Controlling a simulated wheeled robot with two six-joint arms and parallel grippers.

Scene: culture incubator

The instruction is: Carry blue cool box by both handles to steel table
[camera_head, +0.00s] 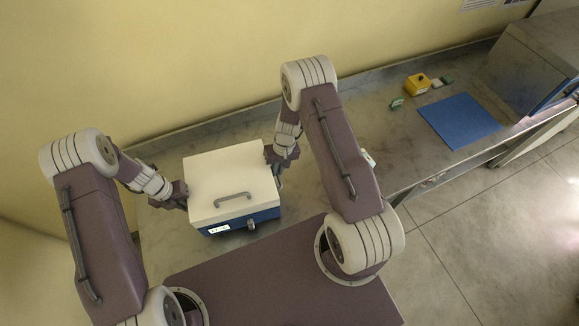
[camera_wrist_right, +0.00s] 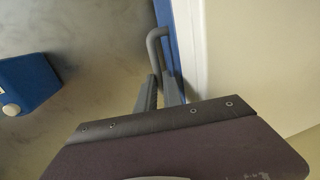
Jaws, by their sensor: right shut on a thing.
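The blue cool box (camera_head: 232,183) has a white lid with a grey handle on top and a blue body with a latch and a small label on the front. It is level at the left part of the steel table (camera_head: 345,125); I cannot tell whether it rests there or is held just above. My right gripper (camera_head: 277,163) is at its right side, shut on the grey side handle (camera_wrist_right: 155,40), with the fingers (camera_wrist_right: 160,92) around it in the right wrist view.
To the right on the table are a blue mat (camera_head: 459,120), a yellow box (camera_head: 417,84), small green items (camera_head: 397,103) and a large steel cabinet (camera_head: 525,60). A blue object with a white knob (camera_wrist_right: 28,84) is near the box in the right wrist view. A yellow wall (camera_head: 150,50) stands behind.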

